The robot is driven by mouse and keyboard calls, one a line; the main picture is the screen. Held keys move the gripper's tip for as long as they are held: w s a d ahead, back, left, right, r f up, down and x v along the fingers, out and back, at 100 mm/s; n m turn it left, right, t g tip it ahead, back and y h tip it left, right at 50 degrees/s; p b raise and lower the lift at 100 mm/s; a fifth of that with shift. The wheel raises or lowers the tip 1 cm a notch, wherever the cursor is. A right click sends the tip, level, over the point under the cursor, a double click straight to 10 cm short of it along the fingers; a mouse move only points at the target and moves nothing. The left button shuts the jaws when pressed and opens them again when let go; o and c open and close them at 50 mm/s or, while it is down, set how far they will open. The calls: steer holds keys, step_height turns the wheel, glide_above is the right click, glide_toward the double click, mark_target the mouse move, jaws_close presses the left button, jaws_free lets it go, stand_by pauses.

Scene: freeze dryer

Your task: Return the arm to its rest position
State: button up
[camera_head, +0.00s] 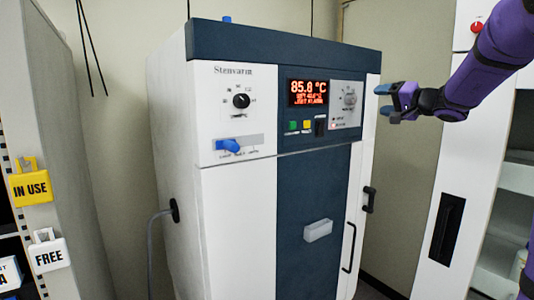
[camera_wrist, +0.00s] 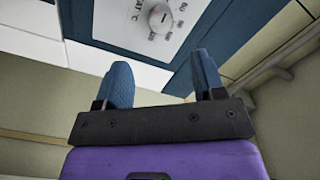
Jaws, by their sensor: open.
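My gripper (camera_head: 383,100) is at the upper right in the head view, at the end of my purple arm. Its blue fingers point left toward the right edge of the freeze dryer's control panel. In the wrist view my gripper (camera_wrist: 163,85) has its two blue fingers apart with nothing between them. The freeze dryer (camera_head: 240,185) is a tall white and dark blue cabinet, and its red display (camera_head: 307,92) reads 85.0 °C. A round dial (camera_head: 349,98) on the panel is near my fingers; the dial (camera_wrist: 160,18) also shows ahead of them in the wrist view. I see a gap there.
A yellow IN USE tag (camera_head: 31,186) and a white FREE tag (camera_head: 49,252) hang at the left. A black door handle (camera_head: 349,247) and a side latch (camera_head: 369,199) stick out from the dryer. A white cabinet (camera_head: 440,170) stands behind my arm at the right.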

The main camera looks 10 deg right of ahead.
steer(key=s+a+f+n+g+y, duration=0.1)
steer(key=s+a+f+n+g, duration=0.2)
steer(key=s+a, duration=0.6)
steer(key=s+a+f+n+g, duration=0.1)
steer(key=s+a+f+g, duration=0.45)
steer(key=a, duration=0.55)
steer(key=s+a+f+n+g+h, duration=0.1)
steer(key=s+f+h, duration=0.2)
steer(key=s, duration=0.7)
steer(key=s+a+f+n+g+h, duration=0.1)
steer(key=s+f+h, duration=0.3)
steer(key=s, duration=0.6)
steer(key=shift+s+f+n+g, duration=0.4)
steer(key=shift+f+n+g, duration=0.1)
steer(key=shift+f+g, duration=0.25)
